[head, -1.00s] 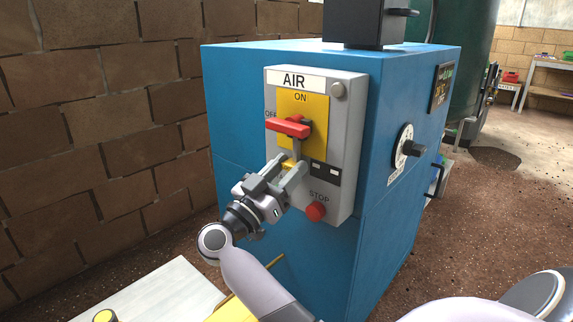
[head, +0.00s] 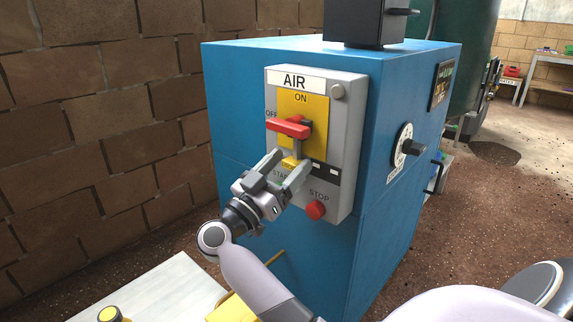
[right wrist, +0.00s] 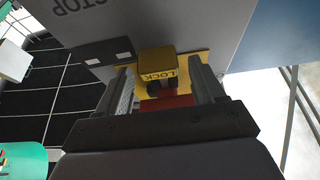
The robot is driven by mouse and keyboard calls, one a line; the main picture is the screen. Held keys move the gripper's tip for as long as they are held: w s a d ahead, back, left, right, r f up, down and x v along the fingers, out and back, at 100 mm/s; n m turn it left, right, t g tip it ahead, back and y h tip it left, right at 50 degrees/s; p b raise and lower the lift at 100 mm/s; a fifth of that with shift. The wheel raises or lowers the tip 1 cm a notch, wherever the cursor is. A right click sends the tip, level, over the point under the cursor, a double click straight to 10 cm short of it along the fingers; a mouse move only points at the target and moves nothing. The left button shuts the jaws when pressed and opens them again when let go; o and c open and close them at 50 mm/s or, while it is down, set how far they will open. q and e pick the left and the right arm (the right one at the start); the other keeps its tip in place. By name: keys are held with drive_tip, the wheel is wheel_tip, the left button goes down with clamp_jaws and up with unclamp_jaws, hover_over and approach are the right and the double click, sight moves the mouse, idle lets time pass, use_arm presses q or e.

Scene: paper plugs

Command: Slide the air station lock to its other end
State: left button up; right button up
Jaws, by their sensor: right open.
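The air station panel (head: 343,160) is a grey plate marked AIR on the front of a blue cabinet. A red handle (head: 288,128) sits on its yellow plate, pointing toward OFF. The yellow lock (head: 290,163) is a small block below that plate, at the left end of a black slot strip. In the right wrist view the lock (right wrist: 157,66), lettered LOCK, stands between the open fingers. My right gripper (head: 290,170) is open around the lock, a finger on either side; I cannot tell whether they touch it. My left gripper is not in view.
A red STOP button (head: 316,210) sits below and right of the lock. A brick wall (head: 110,130) runs along the left. A pale board (head: 150,292) lies at the lower left.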

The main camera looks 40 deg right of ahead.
drive_tip(key=p+v, duration=0.1)
drive_tip(key=v, duration=0.6)
drive_tip(key=shift+r, duration=0.1)
idle(0.4)
